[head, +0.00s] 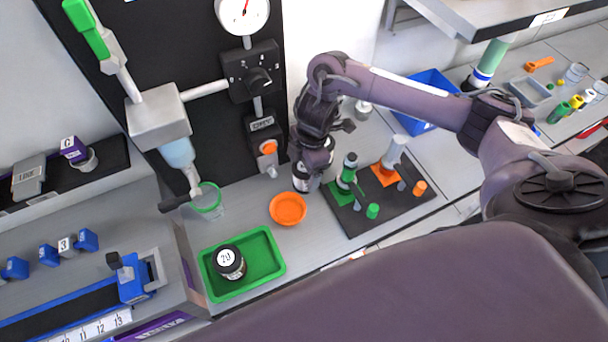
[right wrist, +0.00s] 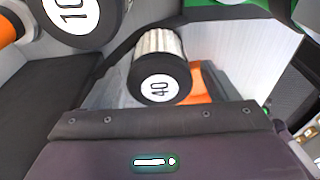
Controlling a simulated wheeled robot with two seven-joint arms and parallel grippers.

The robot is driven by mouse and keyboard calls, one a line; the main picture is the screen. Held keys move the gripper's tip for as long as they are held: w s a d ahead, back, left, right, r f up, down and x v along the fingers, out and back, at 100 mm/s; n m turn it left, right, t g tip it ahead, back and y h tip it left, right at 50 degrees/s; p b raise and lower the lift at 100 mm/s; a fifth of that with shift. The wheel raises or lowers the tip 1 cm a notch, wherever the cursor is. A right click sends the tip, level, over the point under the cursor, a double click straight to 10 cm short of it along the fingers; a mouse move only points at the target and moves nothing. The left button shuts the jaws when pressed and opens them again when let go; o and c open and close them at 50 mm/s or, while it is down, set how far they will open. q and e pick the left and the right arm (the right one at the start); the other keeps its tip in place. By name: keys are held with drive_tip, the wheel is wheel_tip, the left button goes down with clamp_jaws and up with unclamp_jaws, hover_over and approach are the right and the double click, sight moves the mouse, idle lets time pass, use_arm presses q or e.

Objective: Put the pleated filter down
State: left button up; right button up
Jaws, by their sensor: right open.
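A pleated filter (right wrist: 160,52) with white pleats and a black cap marked 40 shows in the right wrist view, just beyond the dark edge of my gripper. In the head view, a dark-and-white cylinder (head: 301,181) on the grey counter, partly hidden by my right gripper (head: 313,166), seems to be this filter. The gripper is open and points down close beside it; whether they touch I cannot tell. Another black-capped cylinder (head: 229,261), marked 20, stands in the green tray (head: 272,270). My left gripper is not in view.
An orange dish (head: 288,208) lies left of the gripper. A black board (head: 352,222) with green and orange pieces lies to its right. A green-rimmed beaker (head: 207,202) stands under the dispenser. A black cap marked 10 (right wrist: 78,14) is near in the wrist view.

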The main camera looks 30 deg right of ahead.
drive_tip(key=shift+a+f, duration=0.1)
drive_tip(key=shift+f, duration=0.5)
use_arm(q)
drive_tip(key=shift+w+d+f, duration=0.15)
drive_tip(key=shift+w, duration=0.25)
use_arm(e)
drive_tip(key=shift+f, duration=0.1)
drive_tip(key=c, duration=1.2)
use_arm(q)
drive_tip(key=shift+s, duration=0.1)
